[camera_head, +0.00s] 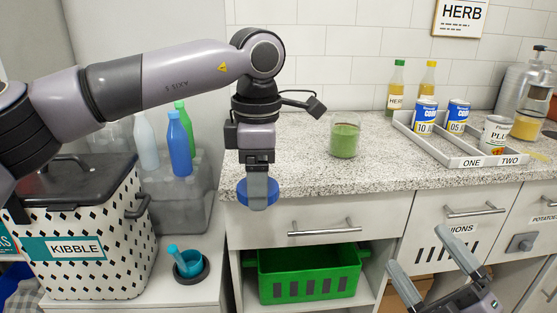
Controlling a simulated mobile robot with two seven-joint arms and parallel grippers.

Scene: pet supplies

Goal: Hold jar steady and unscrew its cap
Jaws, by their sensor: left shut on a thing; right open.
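A clear glass jar (345,141) with green contents stands upright on the speckled counter, right of my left gripper. No cap shows on its top. My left gripper (257,195) points down near the counter's front edge and is shut on a round blue cap (243,193). The cap is apart from the jar, and the gripper's finger hides part of it. My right gripper (432,273) is at the bottom right, in front of the drawers. It is open and empty, well below and away from the jar.
A grey tray (425,146) with cans stands right of the jar, with bottles (396,90) behind. A kibble bin (85,225) and a blue bottle (180,145) are at left. A green crate (308,254) sits below the counter. The counter around the jar is clear.

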